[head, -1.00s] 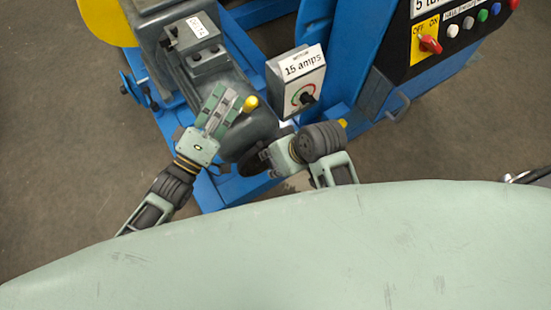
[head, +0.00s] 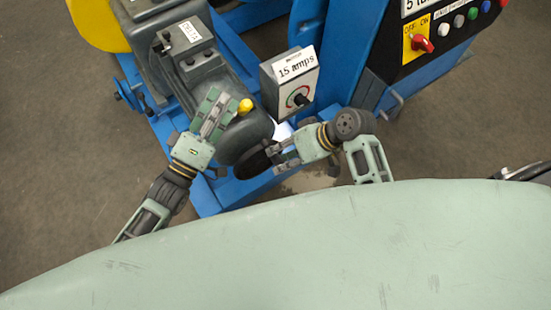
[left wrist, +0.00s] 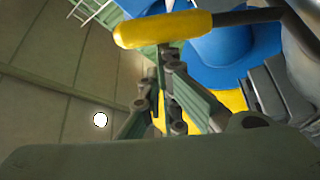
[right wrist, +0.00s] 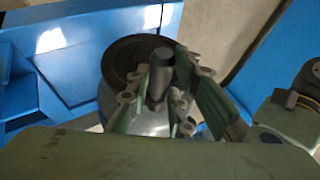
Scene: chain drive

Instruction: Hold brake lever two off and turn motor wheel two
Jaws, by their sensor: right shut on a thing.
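The brake lever (head: 245,106) has a yellow grip and stands beside the grey motor housing. My left gripper (head: 222,104) is at its left, fingers close together. In the left wrist view the yellow grip (left wrist: 165,29) lies across just beyond the fingertips (left wrist: 167,58), not between them; contact is unclear. The dark motor wheel (head: 252,164) is at the near end of the motor. My right gripper (head: 275,152) reaches it from the right. In the right wrist view the gripper (right wrist: 164,75) is shut on the wheel's dark handle (right wrist: 160,72), with the wheel (right wrist: 125,58) behind.
A box labelled "15 amps" (head: 293,72) with a dial stands just behind the right gripper. A control panel (head: 440,40) with a red switch and coloured buttons is at the upper right. The blue frame (head: 225,190) surrounds the motor; floor is open at left.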

